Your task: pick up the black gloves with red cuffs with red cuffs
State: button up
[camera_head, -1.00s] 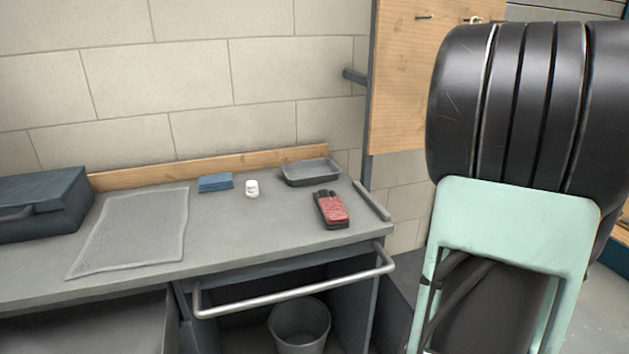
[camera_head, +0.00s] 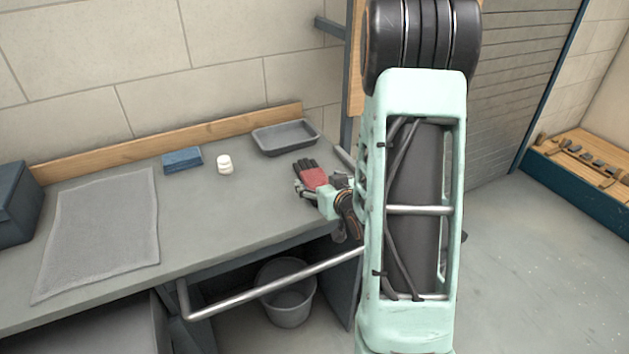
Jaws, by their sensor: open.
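The black gloves with red cuffs (camera_head: 311,176) lie on the grey workbench (camera_head: 225,215) near its right end. The black fingers point toward the back and the red cuffs face the front. My gripper (camera_head: 312,189) is open at the gloves' front right side, with its fingers around or just above the cuff end. Whether it touches the gloves is too small to tell. My mint-green arm comes in from the right and hides the bench's right corner.
A grey tray (camera_head: 286,138) stands behind the gloves. A white container (camera_head: 224,164), a blue cloth stack (camera_head: 182,160) and a grey mat (camera_head: 102,228) lie to the left. A metal rail (camera_head: 270,287) runs along the bench front, with a bucket (camera_head: 287,303) below.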

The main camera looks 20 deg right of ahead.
aim_at(314, 174)
jog(key=x, duration=0.5)
jog(key=shift+w+d+r+p, duration=0.1)
jog(key=shift+w+r+p, duration=0.05)
jog(key=shift+w+p, duration=0.25)
jog(key=c, duration=1.3)
